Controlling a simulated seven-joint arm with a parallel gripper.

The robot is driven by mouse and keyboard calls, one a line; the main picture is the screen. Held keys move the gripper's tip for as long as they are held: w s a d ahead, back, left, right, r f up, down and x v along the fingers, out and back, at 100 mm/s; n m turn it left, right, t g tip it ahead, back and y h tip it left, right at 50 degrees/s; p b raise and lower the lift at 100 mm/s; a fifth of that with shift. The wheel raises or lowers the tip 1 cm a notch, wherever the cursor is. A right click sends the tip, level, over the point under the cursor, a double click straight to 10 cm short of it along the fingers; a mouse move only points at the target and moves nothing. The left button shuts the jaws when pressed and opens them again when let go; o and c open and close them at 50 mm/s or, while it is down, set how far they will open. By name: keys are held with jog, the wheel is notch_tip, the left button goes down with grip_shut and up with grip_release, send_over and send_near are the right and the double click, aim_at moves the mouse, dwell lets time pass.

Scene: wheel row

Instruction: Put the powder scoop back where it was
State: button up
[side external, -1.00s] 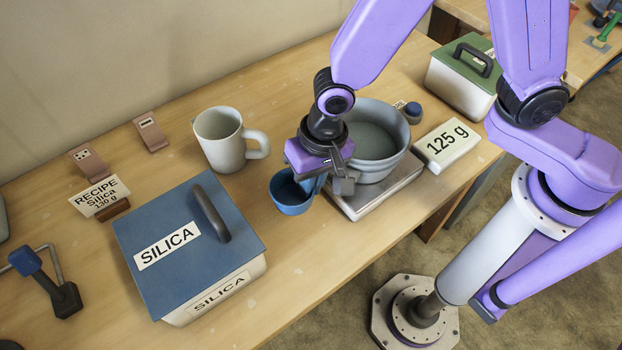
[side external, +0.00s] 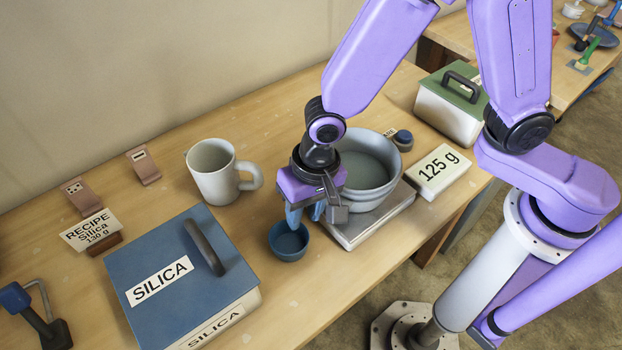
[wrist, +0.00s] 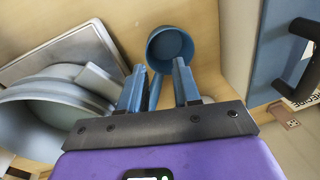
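The blue powder scoop (side external: 289,242) sits cup-up on the table between the silica box and the scale; it looks empty. In the wrist view the scoop's cup (wrist: 170,46) is just beyond the fingertips, and its handle runs back between the fingers, nearer the left one. My gripper (side external: 305,217) points down just above and behind the cup. In the wrist view my gripper's fingers (wrist: 159,68) are spread, with a gap beside the handle. The handle is mostly hidden in the side view.
A grey bowl (side external: 366,175) on the scale (side external: 372,225) stands close to the right of my gripper. The blue-lidded silica box (side external: 150,255) is to the left, a white mug (side external: 212,172) behind. A 125 g block (side external: 440,172) and green-lidded box (side external: 450,105) lie farther right.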

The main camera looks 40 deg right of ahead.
notch_tip(320, 180, up, 11)
jog(key=d, duration=0.1)
jog(key=shift+s+d, duration=0.3)
jog(key=shift+s, duration=0.05)
jog(key=s+d+n, duration=0.6)
jog(key=d+n, duration=0.1)
jog(key=d, duration=0.5)
jog(key=s+d+r+n+h, duration=0.1)
jog(key=s+d+n, duration=0.5)
jog(key=d, duration=0.6)
jog(key=shift+n+g, duration=0.3)
jog(key=shift+n, duration=0.3)
